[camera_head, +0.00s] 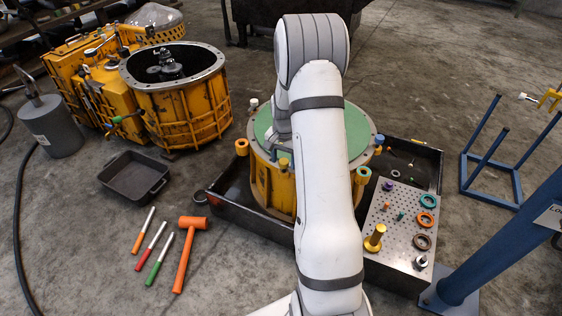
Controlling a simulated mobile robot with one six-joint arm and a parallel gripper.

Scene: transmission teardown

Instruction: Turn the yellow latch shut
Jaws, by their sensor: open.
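A yellow ribbed housing (259,186) with a round green top (357,128) stands in a dark tray. My gripper (277,145) is small and partly hidden by my arm, over the front left of the green top, close to the front yellow piece. It is open, and I see nothing held in it.
A perforated plate (388,218) with rings and pegs lies at the right of the dark tray (243,217). An orange mallet (186,254), several marker-like sticks and a black bin (134,178) are on the floor at left. A blue post (500,240) stands at right.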

